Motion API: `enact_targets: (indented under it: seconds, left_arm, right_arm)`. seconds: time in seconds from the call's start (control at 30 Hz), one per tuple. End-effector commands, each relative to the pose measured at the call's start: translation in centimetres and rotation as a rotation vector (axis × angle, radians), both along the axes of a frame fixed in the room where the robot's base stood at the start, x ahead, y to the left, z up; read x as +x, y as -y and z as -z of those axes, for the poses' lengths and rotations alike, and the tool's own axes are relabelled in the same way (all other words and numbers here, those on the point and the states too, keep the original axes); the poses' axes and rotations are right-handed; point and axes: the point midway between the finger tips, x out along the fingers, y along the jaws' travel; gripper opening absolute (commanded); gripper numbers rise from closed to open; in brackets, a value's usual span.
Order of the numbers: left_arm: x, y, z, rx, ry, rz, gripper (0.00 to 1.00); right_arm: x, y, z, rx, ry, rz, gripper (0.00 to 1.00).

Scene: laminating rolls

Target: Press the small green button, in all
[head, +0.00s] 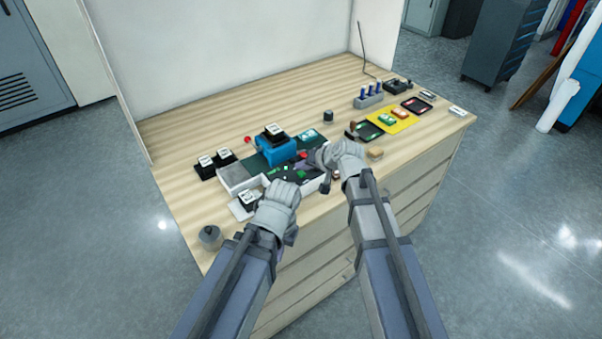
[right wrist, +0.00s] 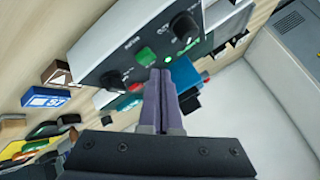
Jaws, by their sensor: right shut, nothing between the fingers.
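The small green button (right wrist: 146,56) sits on the dark control panel of a white-sided machine (right wrist: 95,47), between two black knobs. In the right wrist view my right gripper (right wrist: 160,73) is shut and empty, its tips close beside the button; I cannot tell whether they touch. In the head view the machine (head: 312,186) stands near the table's front edge, with my right gripper (head: 318,160) over its right part. My left gripper (head: 284,188) is at its front left; its fingers are too unclear to read.
Black knobs (right wrist: 183,27) and a red button (right wrist: 135,87) lie near the green one. A blue block (head: 277,150) stands behind the machine. A yellow mat (head: 398,123) and a blue-pegged rack (head: 368,98) lie to the right. The table's back left is clear.

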Motion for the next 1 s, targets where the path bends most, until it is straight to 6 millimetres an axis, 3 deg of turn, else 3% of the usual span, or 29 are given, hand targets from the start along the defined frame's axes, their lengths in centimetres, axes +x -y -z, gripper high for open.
enact_targets:
  seconds: [1.0]
  left_arm:
    - [0.0,0.0,0.83,0.0,0.0,0.0,0.0]
  right_arm:
    - [0.0,0.0,0.83,0.0,0.0,0.0,0.0]
